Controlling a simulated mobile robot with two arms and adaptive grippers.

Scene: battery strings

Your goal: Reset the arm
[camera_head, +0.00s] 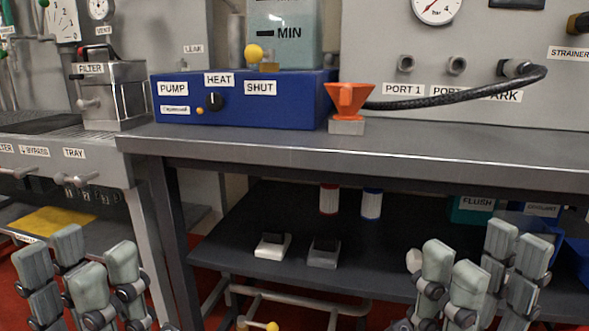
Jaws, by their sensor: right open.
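My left gripper (78,266) shows at the bottom left, with its grey fingertips pointing up and standing apart. It is open, with nothing seen between the fingers. My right gripper (485,262) shows at the bottom right in a similar pose. It is open and empty, in front of the lower shelf. The palms and most of both arms are out of the frame.
A grey bench (400,160) holds a blue pump unit (285,105) and an orange funnel (347,98). A black hose (450,99) runs to the wall panel. The lower shelf (250,215) carries two small blocks.

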